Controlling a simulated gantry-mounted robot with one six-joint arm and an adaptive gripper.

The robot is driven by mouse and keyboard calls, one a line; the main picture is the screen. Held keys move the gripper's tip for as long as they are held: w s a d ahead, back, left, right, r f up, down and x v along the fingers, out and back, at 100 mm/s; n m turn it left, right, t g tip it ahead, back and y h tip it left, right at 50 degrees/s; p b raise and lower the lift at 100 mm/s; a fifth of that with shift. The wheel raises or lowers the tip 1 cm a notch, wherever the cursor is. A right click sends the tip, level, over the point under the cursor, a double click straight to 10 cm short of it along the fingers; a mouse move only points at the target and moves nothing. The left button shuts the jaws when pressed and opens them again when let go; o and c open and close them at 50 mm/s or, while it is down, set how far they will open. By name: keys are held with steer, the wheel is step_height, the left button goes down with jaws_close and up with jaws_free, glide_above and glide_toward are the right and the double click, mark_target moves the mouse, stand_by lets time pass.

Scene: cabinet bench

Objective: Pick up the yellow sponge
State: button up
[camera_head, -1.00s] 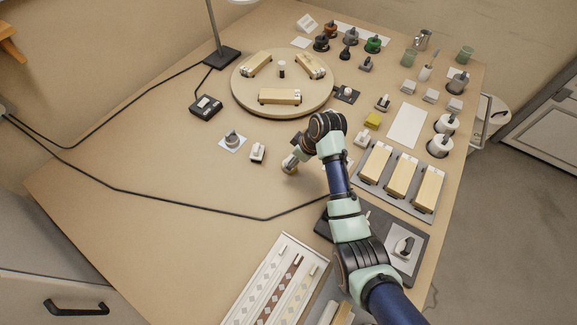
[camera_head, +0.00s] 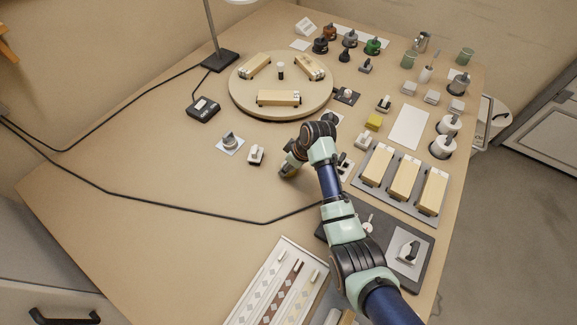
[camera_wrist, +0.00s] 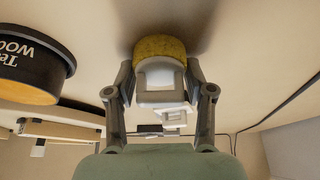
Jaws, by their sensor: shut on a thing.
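My gripper (camera_wrist: 160,82) is shut on a grey and white handle-like block with a rounded, rough yellow pad, which I take to be the yellow sponge (camera_wrist: 160,46). In the wrist view the sponge is close to the tabletop; whether it touches is unclear. In the head view my gripper (camera_head: 289,166) is low over the middle of the bench, with a bit of yellowish sponge (camera_head: 287,171) showing beneath it.
A round turntable (camera_head: 240,100) with wooden blocks stands behind my gripper. A small white-topped thing (camera_head: 256,154) is close on the left. A tray (camera_head: 407,211) of wooden blocks lies right. A dark lettered container (camera_wrist: 35,62) is near in the wrist view. The bench's left front is largely clear.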

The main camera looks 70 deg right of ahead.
step_height(320, 180, up, 20)
steer(key=p, duration=0.7)
